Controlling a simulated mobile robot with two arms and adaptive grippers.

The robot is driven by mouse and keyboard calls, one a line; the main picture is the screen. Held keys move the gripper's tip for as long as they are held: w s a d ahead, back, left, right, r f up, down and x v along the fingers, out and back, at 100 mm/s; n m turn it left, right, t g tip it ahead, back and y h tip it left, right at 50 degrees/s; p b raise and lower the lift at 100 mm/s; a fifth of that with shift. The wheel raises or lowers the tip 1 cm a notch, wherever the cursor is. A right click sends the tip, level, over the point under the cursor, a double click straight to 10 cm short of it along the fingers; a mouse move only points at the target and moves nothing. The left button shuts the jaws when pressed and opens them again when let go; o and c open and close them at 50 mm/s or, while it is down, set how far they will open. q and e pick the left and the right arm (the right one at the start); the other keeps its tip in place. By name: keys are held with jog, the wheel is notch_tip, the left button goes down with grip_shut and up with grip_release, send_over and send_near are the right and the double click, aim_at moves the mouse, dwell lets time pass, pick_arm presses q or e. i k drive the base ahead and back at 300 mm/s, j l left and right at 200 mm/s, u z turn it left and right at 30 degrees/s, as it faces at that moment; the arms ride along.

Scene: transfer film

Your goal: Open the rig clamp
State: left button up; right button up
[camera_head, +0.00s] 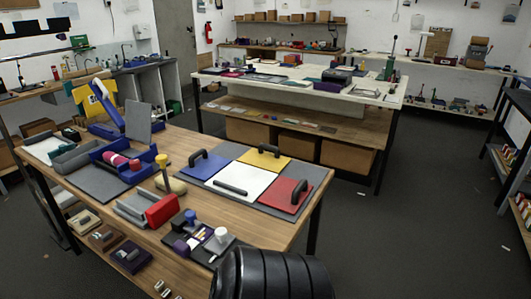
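I cannot tell for certain which thing is the rig clamp. A blue upright lever (106,103) stands at the far left of the near wooden table, beside a raised grey plate (138,121). A grey board (268,208) at the table's right carries a blue plate (200,169), a yellow plate (268,163), a white plate (241,184) and a red plate (285,192). The blue, yellow and red plates have black arched handles, and a dark bar (230,188) lies on the white plate. Neither of my grippers shows.
A blue tray (124,158) holds pink and dark rolls. A grey and red block (158,210), a yellow-handled tool (163,172) and a dark tray of small tools (203,242) stand near the front edge. A white-topped bench (230,81) stands behind; dark floor lies at right.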

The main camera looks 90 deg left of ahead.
aim_at(194, 225)
jog(key=i+u, duration=0.15)
jog(key=u, duration=0.3)
jog(key=i+u, duration=0.15)
jog(key=u, duration=0.35)
jog(key=i+u, duration=0.1)
jog(key=u, duration=0.35)
jog(key=i+l+u, duration=0.1)
jog(key=u, duration=0.35)
jog(key=i+l+u, duration=0.1)
jog(key=u, duration=0.35)
jog(key=l, duration=0.1)
